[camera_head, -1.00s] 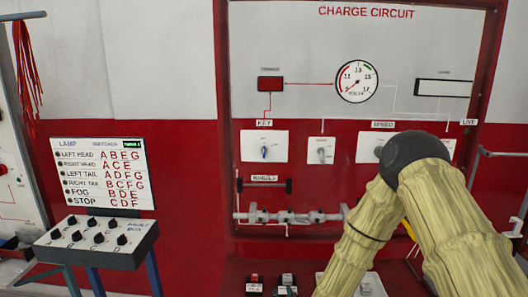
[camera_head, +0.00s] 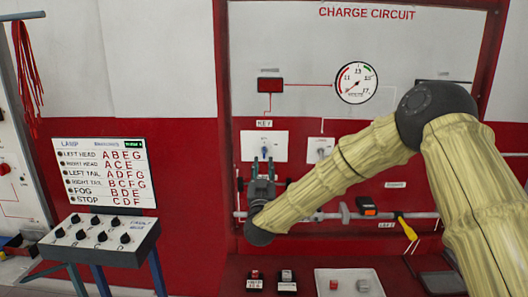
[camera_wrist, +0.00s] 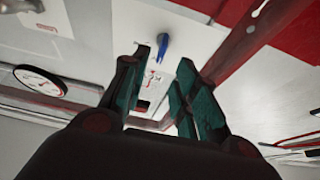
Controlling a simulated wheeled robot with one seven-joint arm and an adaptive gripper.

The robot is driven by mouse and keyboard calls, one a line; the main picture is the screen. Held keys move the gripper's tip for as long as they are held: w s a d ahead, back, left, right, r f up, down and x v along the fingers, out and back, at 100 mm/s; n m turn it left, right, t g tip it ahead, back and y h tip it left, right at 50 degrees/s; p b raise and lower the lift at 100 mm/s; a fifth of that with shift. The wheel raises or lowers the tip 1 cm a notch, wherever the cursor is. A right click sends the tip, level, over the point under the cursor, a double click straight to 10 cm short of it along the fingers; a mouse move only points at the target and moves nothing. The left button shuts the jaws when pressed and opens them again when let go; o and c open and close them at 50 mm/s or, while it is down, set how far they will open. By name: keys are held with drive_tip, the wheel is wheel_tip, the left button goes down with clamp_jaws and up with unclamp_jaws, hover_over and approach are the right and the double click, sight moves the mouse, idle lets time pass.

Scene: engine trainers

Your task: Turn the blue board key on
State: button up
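The blue board key (camera_head: 264,152) sits on a white plate under the KEY label on the charge circuit board. In the wrist view the blue key (camera_wrist: 163,45) shows just beyond the fingertips, roughly between them. My gripper (camera_head: 263,166) is just below the key in the head view, its fingers pointing up towards the plate. In the wrist view my gripper (camera_wrist: 164,58) has its two teal-padded fingers apart with nothing between them. I cannot tell the exact gap from fingertips to key.
A second white plate with a switch (camera_head: 321,150) is right of the key. A round gauge (camera_head: 356,82) and red lamp (camera_head: 270,85) are above. A horizontal rail (camera_head: 335,215) runs below. A switch box (camera_head: 100,241) stands left; a white tray (camera_head: 349,272) lies below.

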sight(264, 153)
drive_tip(key=shift+p+x, duration=1)
drive_tip(key=shift+x, duration=2.5)
clamp_jaws()
